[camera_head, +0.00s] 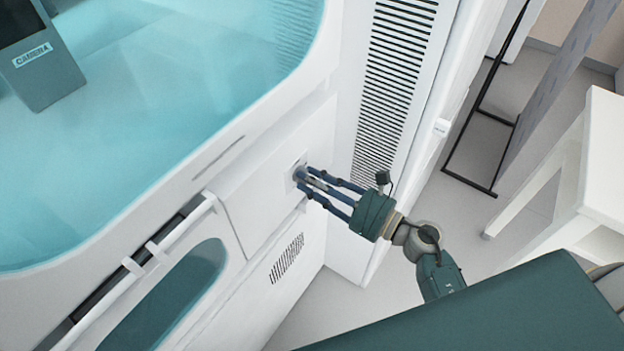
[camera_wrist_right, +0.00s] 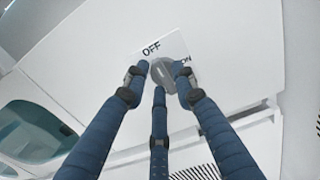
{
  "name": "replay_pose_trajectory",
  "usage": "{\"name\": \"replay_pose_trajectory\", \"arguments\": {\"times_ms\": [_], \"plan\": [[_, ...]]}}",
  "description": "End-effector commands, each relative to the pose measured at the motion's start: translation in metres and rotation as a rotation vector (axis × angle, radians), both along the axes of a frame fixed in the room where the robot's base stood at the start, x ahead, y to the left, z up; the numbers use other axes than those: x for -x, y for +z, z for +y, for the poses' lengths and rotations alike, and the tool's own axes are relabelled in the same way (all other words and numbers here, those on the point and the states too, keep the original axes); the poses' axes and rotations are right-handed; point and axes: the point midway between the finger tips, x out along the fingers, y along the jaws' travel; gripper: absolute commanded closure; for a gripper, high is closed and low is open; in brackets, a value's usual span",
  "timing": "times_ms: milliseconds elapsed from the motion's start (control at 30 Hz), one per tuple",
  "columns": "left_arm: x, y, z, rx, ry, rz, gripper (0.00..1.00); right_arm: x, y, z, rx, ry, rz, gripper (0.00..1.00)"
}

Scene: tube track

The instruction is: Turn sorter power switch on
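The sorter power switch (camera_wrist_right: 164,74) is a grey rotary knob on a white plate, with an "OFF" label at its upper left and an "ON" label at its right, partly covered by a finger. Its exact pointing direction is hard to tell. In the head view the white switch plate (camera_head: 293,169) sits on the machine's front panel. My right gripper (camera_wrist_right: 163,76) has three blue fingers closed in around the knob, tips close against its sides. In the head view the right gripper (camera_head: 303,178) reaches the plate from the right. My left gripper is out of view.
The white sorter (camera_head: 255,215) has a teal glass window above and a vent grille (camera_head: 392,85) at the right. A bar handle (camera_head: 150,255) runs along the lower left.

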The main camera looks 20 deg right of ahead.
Motion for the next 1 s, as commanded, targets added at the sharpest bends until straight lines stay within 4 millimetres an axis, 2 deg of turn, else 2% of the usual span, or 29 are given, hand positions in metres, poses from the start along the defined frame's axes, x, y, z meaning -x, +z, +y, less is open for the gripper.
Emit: {"name": "replay_pose_trajectory", "arguments": {"times_ms": [33,100,567,1000], "plan": [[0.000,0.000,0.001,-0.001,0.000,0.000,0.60,0.000,0.000,0.000,0.000,0.000,0.000,0.89],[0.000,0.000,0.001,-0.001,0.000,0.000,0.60,0.000,0.000,0.000,0.000,0.000,0.000,1.00],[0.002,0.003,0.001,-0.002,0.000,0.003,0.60,0.000,0.001,0.000,-0.054,0.002,0.042,1.00],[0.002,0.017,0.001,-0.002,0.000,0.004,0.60,-0.001,0.003,-0.002,-0.332,0.002,0.261,1.00]]}}
